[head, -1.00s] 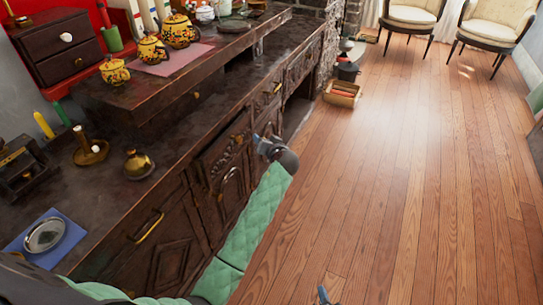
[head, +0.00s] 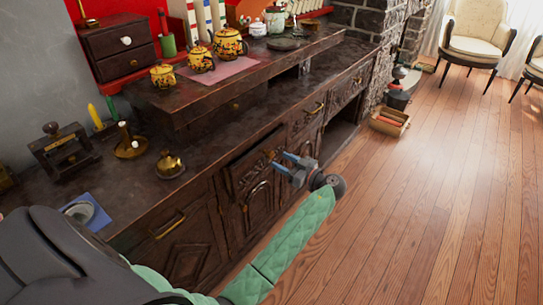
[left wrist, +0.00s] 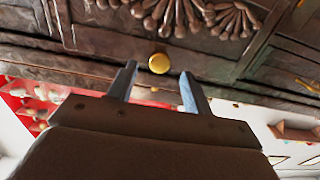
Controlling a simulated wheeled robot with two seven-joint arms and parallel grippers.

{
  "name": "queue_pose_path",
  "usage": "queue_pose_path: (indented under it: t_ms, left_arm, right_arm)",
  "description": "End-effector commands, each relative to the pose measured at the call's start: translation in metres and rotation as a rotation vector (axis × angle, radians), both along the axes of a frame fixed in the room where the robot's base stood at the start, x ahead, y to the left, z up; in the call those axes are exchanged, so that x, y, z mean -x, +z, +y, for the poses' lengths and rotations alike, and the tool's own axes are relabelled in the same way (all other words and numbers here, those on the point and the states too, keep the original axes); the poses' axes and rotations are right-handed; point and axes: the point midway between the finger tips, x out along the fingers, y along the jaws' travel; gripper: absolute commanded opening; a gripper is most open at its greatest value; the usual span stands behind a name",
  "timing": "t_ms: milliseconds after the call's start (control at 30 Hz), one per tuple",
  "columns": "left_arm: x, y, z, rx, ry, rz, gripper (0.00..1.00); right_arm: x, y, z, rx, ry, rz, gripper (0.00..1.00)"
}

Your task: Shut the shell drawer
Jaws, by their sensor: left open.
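The shell drawer (head: 253,163) is in the front of the dark carved wooden sideboard, and its top edge seems to stand a little forward of the frame. In the left wrist view its carved shell fans (left wrist: 170,14) show at the top, with a round brass knob (left wrist: 159,63) below them. My left gripper (head: 279,160) is open and empty, with its fingers pointing at the drawer front. In the left wrist view the knob appears between the fingertips (left wrist: 159,69), beyond them; I cannot tell whether anything touches. My right gripper is out of view.
Teapots (head: 230,43) stand on the raised shelf, and a brass pot (head: 169,164) and candle holder (head: 131,147) stand on the lower top. A small crate (head: 390,121) sits on the floor near the brick fireplace.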

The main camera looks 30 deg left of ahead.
Motion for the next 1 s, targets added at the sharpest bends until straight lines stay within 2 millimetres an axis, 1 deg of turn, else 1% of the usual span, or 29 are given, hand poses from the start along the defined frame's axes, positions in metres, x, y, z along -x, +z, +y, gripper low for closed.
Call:
queue_pose_path:
  t_ms: [100,333,500,767,800,867,1000]
  left_arm:
    - [-0.001,0.001,0.019,-0.002,0.001,0.001,0.50]
    - [-0.004,0.000,0.047,0.000,0.000,0.003,0.50]
    - [-0.004,0.000,0.056,0.000,-0.001,0.003,0.50]
    - [-0.005,0.000,0.058,0.001,-0.001,0.003,0.50]
    - [-0.005,0.000,0.058,0.001,-0.001,0.003,0.46]
    - [-0.005,0.000,0.058,0.001,-0.001,0.003,0.34]
    - [-0.005,0.000,0.058,0.001,-0.001,0.003,0.07]
  right_arm:
    - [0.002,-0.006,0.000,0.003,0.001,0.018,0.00]
    - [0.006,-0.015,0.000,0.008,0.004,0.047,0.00]
    - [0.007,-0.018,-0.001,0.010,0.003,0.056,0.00]
    - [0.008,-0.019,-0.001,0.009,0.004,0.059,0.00]
    - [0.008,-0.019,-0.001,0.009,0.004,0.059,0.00]
    - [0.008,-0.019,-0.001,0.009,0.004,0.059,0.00]
    - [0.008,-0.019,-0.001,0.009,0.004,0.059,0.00]
